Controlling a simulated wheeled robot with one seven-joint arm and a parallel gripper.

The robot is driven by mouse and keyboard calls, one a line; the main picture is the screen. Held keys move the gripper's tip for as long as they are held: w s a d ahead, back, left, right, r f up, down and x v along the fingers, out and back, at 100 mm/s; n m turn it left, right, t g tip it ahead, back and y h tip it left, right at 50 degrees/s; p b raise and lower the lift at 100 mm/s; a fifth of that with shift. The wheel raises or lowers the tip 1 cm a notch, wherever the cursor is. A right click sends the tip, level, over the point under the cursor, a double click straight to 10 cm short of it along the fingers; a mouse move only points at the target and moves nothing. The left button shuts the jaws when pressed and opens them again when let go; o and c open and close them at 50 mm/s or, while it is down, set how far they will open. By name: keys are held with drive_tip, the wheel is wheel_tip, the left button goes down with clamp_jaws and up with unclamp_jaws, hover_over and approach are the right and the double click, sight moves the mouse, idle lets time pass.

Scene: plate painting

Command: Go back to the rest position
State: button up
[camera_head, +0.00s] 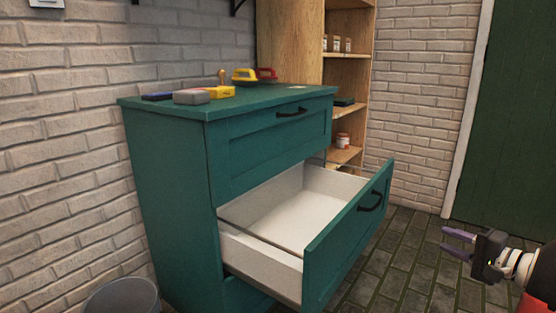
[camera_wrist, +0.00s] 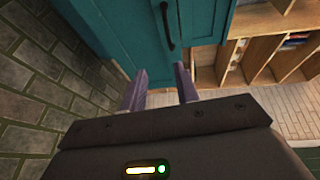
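My gripper (camera_head: 457,243) is at the lower right of the head view, to the right of the green drawer cabinet (camera_head: 165,190) and apart from it. Its two purple fingers stand apart with nothing between them. The wrist view also shows the gripper (camera_wrist: 160,85) open and empty, with the cabinet (camera_wrist: 115,30) beyond the fingers. The cabinet's middle drawer (camera_head: 345,243) is pulled out, and its white inside looks empty where I can see it. The top drawer (camera_head: 270,150) is shut.
On the cabinet top lie a grey block (camera_head: 191,97), a yellow block (camera_head: 221,92), and yellow (camera_head: 244,75) and red (camera_head: 266,73) handled tools. A wooden shelf (camera_head: 347,90) stands behind. A grey bucket (camera_head: 122,298) is at lower left. Floor (camera_head: 415,265) between drawer and gripper is clear.

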drive_tip(key=s+a+r+n+g+p, duration=0.25)
drive_tip(key=s+a+g, duration=0.2)
drive_tip(key=a, duration=0.65)
drive_tip(key=s+a+r+n+g+p, duration=0.25)
drive_tip(key=s+a+g, duration=0.2)
drive_tip(key=a, duration=0.65)
drive_tip(key=s+a+r+n+h+p, duration=0.1)
drive_tip(key=s+a+n+h+p, duration=0.1)
drive_tip(key=s, duration=0.6)
drive_tip(key=s+a+r+n+h+p, duration=0.1)
drive_tip(key=s+n+h+p, duration=0.2)
drive_tip(key=s+h, duration=0.3)
drive_tip(key=shift+s+a+r+n+t+h, duration=0.2)
drive_tip(key=shift+s+a+n+t+h, duration=0.15)
drive_tip(key=shift+s+n, duration=0.4)
